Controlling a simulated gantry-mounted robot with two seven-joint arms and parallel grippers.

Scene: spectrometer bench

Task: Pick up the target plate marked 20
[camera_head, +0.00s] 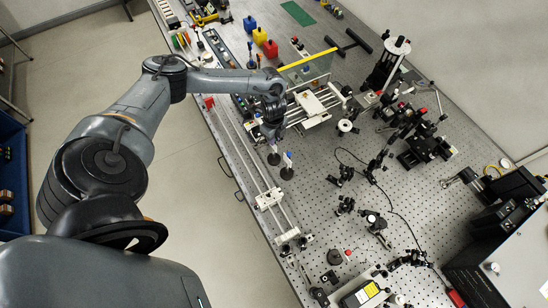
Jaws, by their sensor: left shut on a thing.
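My left gripper (271,138) is over the left part of the perforated bench, pointing down. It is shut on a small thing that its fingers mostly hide. Directly below the fingers is a dark round piece (273,158) on a short stem. No marking is readable at this size, so I cannot tell which thing is the target plate marked 20. My right gripper is not in view.
A white stage (312,104) and a yellow-topped clear panel (307,66) stand close right of the gripper. A long rail (252,178) runs below it. Several optical mounts (372,168) crowd the bench's right side. Yellow, red and blue bottles (260,36) stand behind.

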